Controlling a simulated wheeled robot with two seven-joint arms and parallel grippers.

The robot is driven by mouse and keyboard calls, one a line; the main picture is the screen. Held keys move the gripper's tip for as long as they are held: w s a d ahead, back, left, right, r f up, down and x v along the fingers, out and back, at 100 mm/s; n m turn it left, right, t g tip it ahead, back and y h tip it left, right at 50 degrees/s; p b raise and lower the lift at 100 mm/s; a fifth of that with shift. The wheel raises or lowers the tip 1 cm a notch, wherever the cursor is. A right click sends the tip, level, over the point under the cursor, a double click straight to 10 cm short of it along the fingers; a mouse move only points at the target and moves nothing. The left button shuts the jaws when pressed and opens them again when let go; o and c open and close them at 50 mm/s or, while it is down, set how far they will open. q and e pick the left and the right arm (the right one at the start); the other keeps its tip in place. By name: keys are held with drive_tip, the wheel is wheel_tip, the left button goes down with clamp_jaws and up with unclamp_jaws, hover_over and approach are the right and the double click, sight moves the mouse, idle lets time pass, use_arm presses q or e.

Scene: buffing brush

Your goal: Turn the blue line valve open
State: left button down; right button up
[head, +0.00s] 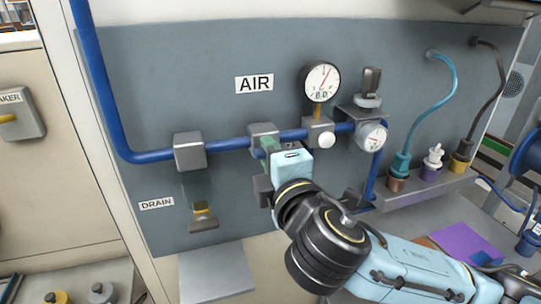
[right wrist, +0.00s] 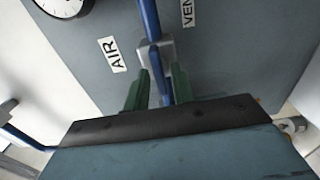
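The blue pipe (head: 226,144) runs across the grey panel under the AIR label (head: 254,84). A grey valve block (head: 262,131) sits on it, with my right gripper (head: 268,148) just in front. The gripper body hides most of the valve's front in the head view. In the right wrist view the block (right wrist: 156,53) is beyond the green fingers of my right gripper (right wrist: 161,80). A thin blue lever (right wrist: 164,86) lies between these fingers, which stand apart on either side. I cannot tell whether either finger touches it. My left gripper is not in view.
A pressure gauge (head: 320,80) and a regulator with a smaller gauge (head: 372,136) sit right of the valve. A drain valve with a yellow part (head: 203,214) hangs lower left above a grey shelf (head: 215,274). Hoses plug into a ledge (head: 425,190) at right.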

drive_tip(key=shift+o, duration=0.4)
drive_tip(key=p+v, duration=0.9)
drive_tip(key=v, duration=0.4)
drive_tip(key=shift+s, duration=0.15)
drive_tip(key=shift+d, duration=0.1)
idle(0.4)
